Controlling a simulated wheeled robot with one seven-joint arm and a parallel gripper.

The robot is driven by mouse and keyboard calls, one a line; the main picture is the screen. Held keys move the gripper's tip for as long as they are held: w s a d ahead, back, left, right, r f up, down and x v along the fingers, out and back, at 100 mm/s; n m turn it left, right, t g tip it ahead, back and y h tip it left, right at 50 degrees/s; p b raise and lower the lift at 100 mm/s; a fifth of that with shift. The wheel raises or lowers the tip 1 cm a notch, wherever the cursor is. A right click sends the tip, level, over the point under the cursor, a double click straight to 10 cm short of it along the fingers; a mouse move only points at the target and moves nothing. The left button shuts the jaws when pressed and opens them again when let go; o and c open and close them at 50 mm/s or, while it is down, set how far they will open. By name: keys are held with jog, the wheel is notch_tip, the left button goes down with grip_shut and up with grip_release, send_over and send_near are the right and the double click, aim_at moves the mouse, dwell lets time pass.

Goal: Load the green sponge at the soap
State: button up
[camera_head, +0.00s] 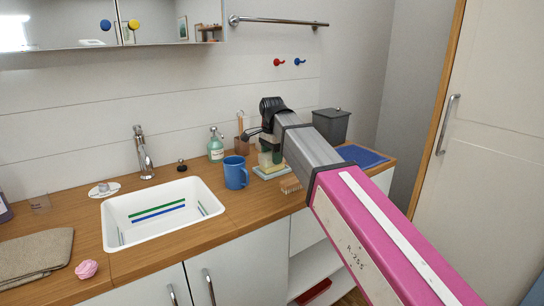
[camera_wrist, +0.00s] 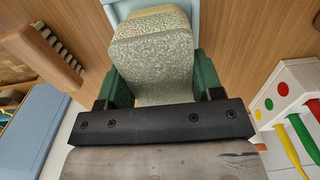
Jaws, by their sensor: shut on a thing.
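My gripper (camera_wrist: 155,92) has green fingers on both sides of a pale green, speckled sponge (camera_wrist: 152,65) and is shut on it. In the wrist view a yellowish layer (camera_wrist: 158,10) shows just beyond the sponge; I cannot tell whether it is the soap or part of the sponge. A light blue dish (camera_wrist: 194,12) lies beyond that. In the head view my gripper (camera_head: 266,142) is over the same dish (camera_head: 270,173) on the counter, right of the blue mug. The contact between sponge and what is under it is hidden.
A blue mug (camera_head: 236,173) stands left of the dish, with a soap bottle (camera_head: 215,148) behind. A wooden brush (camera_head: 291,185) lies close to the dish on the right. A grey bin (camera_head: 331,125) and blue mat (camera_head: 362,155) are farther right. The white sink (camera_head: 163,213) is left.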

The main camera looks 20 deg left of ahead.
jog(key=shift+r, duration=3.5)
